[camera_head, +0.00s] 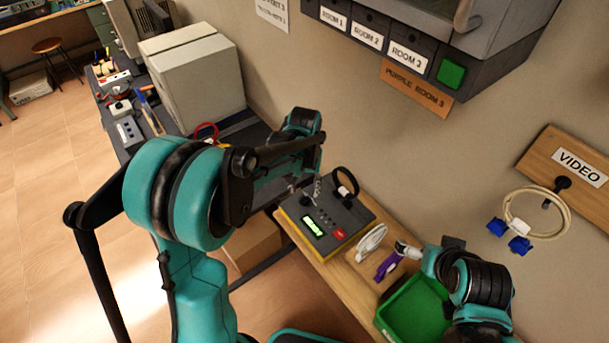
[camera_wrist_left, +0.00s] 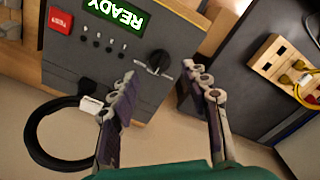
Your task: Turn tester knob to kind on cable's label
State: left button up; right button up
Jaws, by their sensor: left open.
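The grey tester (camera_head: 325,215) has a yellow lower edge and stands on the wooden bench. Its screen (camera_wrist_left: 115,14) is lit green and reads READY, upside down in the left wrist view. The black tester knob (camera_wrist_left: 158,62) has a pale edge; my left arm hides it in the head view. A black cable loop (camera_wrist_left: 30,135) is at the tester's edge, with a white label (camera_wrist_left: 91,104) too small to read. My left gripper (camera_wrist_left: 160,72) is open, its fingertips on either side of the knob; contact is unclear. My right gripper (camera_head: 408,250) is above the bench by the purple cable.
A red button (camera_wrist_left: 60,20) and small switches are on the tester. A white coiled cable (camera_head: 371,242), a purple cable (camera_head: 388,266) and a green bin (camera_head: 415,315) are to its right. A VIDEO board (camera_head: 570,180) and a room-labelled cabinet (camera_head: 370,35) are on the wall.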

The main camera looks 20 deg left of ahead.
aim_at(304, 197)
pick_arm(q)
notch_tip(304, 197, up, 7)
jog(key=shift+r, duration=0.2)
dwell(0.6)
